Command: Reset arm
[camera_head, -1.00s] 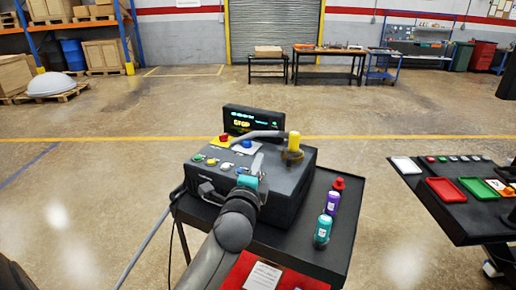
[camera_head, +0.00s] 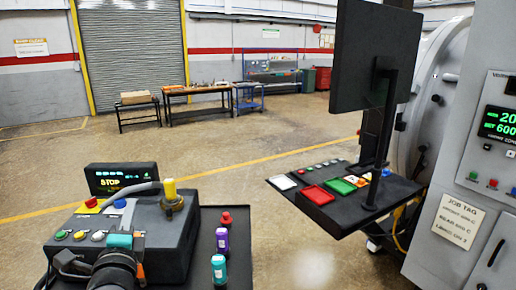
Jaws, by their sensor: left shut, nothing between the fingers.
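My left arm comes in from the bottom left, and its gripper (camera_head: 122,240) with a teal band is over the front of the dark control box (camera_head: 165,240). The gripper is shut and empty, though its fingertips are small and hard to make out. I cannot tell whether it touches the box. My right gripper is not in view.
The box carries several coloured buttons, a yellow-topped knob (camera_head: 170,188) and a display reading STOP (camera_head: 122,179). Purple (camera_head: 222,240) and teal (camera_head: 218,268) bottles stand beside it. A black table (camera_head: 335,222) with a monitor (camera_head: 375,55) stands before the furnace (camera_head: 438,90). Floor between is clear.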

